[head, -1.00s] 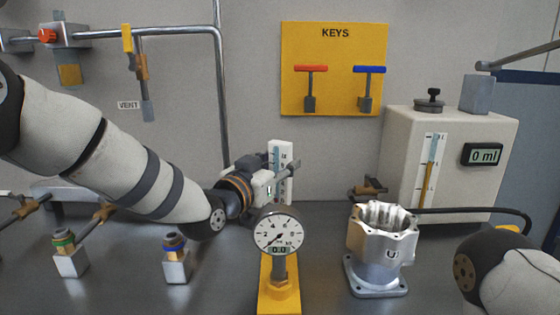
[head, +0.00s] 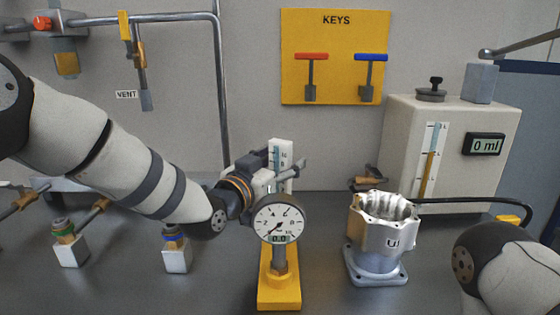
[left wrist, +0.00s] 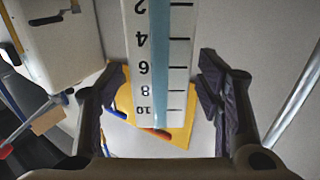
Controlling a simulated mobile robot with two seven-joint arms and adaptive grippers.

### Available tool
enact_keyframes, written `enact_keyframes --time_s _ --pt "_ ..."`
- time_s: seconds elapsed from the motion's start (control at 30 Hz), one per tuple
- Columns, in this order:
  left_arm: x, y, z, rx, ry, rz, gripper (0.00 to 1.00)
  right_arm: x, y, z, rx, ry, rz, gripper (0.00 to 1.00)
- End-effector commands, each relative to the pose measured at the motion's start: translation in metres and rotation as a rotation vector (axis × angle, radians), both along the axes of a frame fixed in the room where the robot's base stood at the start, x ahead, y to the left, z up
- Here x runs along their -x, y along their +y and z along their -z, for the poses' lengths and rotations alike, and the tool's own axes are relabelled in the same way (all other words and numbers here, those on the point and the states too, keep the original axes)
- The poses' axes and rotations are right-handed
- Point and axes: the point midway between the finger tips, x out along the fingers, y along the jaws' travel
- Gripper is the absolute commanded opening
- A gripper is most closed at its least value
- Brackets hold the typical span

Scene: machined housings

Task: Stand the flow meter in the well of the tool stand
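The flow meter (head: 281,154) is a white upright block with a scale and a blue tube, behind the pressure gauge in the head view. The left wrist view shows its numbered face (left wrist: 160,60) between the two fingers. My right gripper is out of view; only part of that arm shows at the lower right.
The pressure gauge (head: 280,218) stands on a yellow base (head: 279,292) in front of my left gripper. A silver housing (head: 378,245) stands right of it. A white tank (head: 450,150) is behind at the right. The yellow key board (head: 335,85) hangs on the wall.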

Motion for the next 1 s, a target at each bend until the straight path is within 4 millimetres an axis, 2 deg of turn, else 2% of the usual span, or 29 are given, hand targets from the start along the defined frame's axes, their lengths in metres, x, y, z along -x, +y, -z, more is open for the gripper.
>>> enact_keyframes --time_s 0.27,0.6,0.73,1.0 --pt "0.004 0.003 0.001 -0.001 0.002 0.000 0.60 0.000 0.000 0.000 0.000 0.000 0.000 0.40" --pt "0.059 0.034 0.000 0.000 0.001 0.000 0.60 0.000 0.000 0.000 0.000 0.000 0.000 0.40" --pt "0.065 0.038 0.000 0.000 0.000 0.000 0.60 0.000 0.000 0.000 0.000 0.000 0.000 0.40" --pt "0.065 0.038 0.000 0.000 0.000 0.000 0.60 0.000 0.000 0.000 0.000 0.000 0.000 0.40"
